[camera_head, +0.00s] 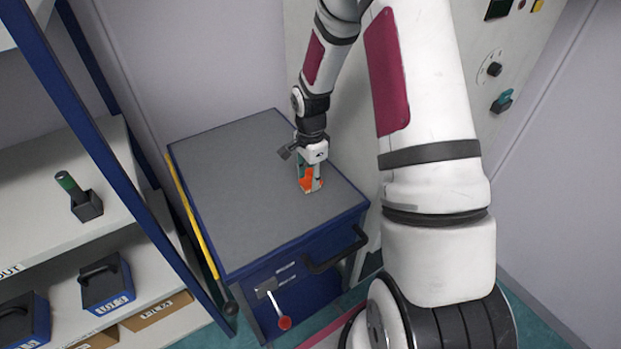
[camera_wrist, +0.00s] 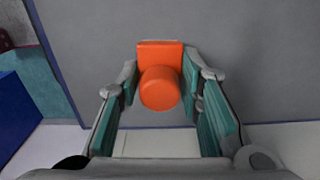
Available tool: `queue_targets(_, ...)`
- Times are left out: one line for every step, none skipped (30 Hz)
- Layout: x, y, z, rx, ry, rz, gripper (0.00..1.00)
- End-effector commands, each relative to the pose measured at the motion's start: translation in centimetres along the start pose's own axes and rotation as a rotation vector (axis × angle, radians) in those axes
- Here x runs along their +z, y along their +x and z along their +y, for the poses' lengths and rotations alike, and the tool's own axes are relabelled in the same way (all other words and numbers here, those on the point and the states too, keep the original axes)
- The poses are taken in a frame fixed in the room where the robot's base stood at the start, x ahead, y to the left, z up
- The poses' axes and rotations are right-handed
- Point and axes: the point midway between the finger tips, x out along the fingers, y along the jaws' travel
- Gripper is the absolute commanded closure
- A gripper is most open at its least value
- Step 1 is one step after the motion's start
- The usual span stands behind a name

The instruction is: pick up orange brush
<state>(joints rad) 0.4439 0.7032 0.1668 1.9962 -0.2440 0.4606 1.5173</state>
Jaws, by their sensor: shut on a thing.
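The orange brush (camera_head: 306,182) is at the right part of the grey top of the blue cabinet. In the wrist view the brush (camera_wrist: 160,88) shows a round orange end in front of a rectangular orange part. My gripper (camera_head: 311,178) points down at the cabinet top with its fingers around the brush. In the wrist view its teal finger pads (camera_wrist: 160,95) stand on both sides of the brush, and the gripper is shut on it. I cannot tell whether the brush touches the cabinet top.
The blue cabinet (camera_head: 240,190) has a black handle (camera_head: 336,250) and a red-knobbed lever (camera_head: 284,322) in front. A shelf (camera_head: 40,185) at the left holds a green-handled tool (camera_head: 76,192) in a dark block and blue boxes (camera_head: 106,284). The cabinet top left of the brush is clear.

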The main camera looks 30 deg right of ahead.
Motion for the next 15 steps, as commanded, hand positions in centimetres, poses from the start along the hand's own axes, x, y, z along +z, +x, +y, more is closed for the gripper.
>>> queue_targets(0.0, -0.3, -0.1, -0.002, 0.000, 0.001, 0.96)
queue_targets(0.0, -0.5, -0.1, -0.002, 0.001, 0.001, 0.96)
queue_targets(0.0, -0.8, -0.1, -0.002, 0.000, 0.001, 0.96)
queue_targets(0.0, -1.1, -0.1, -0.002, -0.001, 0.001, 0.96)
queue_targets(0.0, -1.4, -0.1, -0.002, -0.001, 0.001, 0.96)
queue_targets(0.0, -1.8, -0.1, -0.003, 0.000, 0.001, 0.96)
queue_targets(0.0, -2.2, -0.1, -0.004, 0.000, 0.001, 0.96)
queue_targets(0.0, -2.7, -0.1, -0.004, -0.001, 0.002, 0.96)
queue_targets(0.0, -3.2, -0.1, -0.004, -0.002, 0.002, 0.96)
queue_targets(0.0, -3.5, 0.2, -0.002, 0.000, 0.001, 0.96)
queue_targets(-0.2, -3.4, 1.0, 0.001, 0.001, 0.000, 0.96)
queue_targets(-0.4, -3.5, 1.9, 0.003, 0.001, 0.000, 0.96)
queue_targets(-0.5, -3.5, 2.6, 0.002, 0.002, 0.001, 0.96)
queue_targets(-0.6, -3.6, 3.3, 0.002, 0.002, 0.001, 0.96)
queue_targets(-0.7, -3.7, 4.2, 0.001, 0.002, 0.000, 0.96)
